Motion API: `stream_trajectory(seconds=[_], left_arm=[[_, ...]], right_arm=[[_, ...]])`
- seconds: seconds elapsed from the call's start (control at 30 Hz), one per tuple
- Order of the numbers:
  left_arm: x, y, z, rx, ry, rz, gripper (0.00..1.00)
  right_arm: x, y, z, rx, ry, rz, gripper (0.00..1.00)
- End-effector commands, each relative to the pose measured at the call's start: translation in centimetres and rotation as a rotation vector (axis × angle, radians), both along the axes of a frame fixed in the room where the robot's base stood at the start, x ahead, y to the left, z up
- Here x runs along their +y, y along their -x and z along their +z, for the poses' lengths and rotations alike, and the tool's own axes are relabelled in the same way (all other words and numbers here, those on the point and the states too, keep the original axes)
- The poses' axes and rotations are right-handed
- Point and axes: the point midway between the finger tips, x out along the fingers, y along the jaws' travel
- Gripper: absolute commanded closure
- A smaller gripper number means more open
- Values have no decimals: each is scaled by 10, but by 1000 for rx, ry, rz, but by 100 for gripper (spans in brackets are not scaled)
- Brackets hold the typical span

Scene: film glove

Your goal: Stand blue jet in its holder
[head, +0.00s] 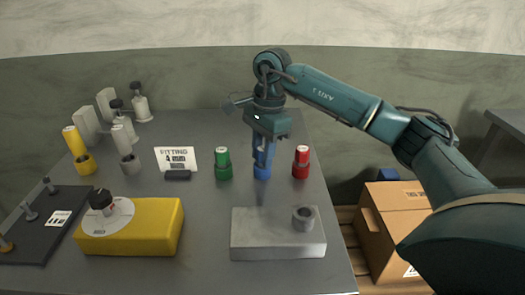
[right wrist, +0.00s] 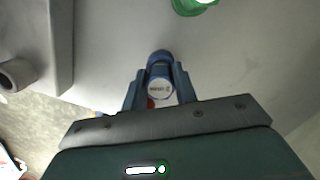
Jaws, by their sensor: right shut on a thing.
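The blue jet (head: 262,171) is upright between the green and red ones, its lower body showing below my right gripper (head: 264,148). My right gripper is shut on it; whether its base touches the table I cannot tell. In the right wrist view, the blue jet's pale round top (right wrist: 160,89) sits between the fingers (right wrist: 160,88). A grey block (head: 262,243) with an upright grey hollow socket (head: 303,218), which looks like the holder, lies nearer on the table, to the right. The socket looks empty. My left gripper is not in view.
A green jet (head: 223,164) stands left of the blue one, a red jet (head: 301,163) right. A yellow box (head: 130,228) is at front left, with a dark board (head: 44,225) beside it. A small sign (head: 177,159) stands behind. A cardboard box (head: 397,235) is right of the table.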

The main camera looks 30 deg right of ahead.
Motion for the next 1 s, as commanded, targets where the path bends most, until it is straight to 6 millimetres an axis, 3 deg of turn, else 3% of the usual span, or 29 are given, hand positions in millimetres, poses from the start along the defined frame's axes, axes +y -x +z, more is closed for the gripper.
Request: stream_trajectory(seconds=[0.23, 0.27, 0.5, 0.77, 0.87, 1.0], left_arm=[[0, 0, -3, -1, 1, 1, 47], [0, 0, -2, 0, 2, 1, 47], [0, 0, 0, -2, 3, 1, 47], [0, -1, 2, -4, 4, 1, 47], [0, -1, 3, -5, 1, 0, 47], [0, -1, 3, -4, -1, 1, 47]], right_arm=[[0, 0, -3, 0, 0, 1, 99], [0, 0, -3, 0, 0, 1, 70], [0, 0, -2, 0, 0, 1, 51], [0, 0, 0, 0, 0, 1, 50], [0, -1, 7, -2, -1, 1, 50], [-3, -1, 30, -5, -1, 0, 50]])
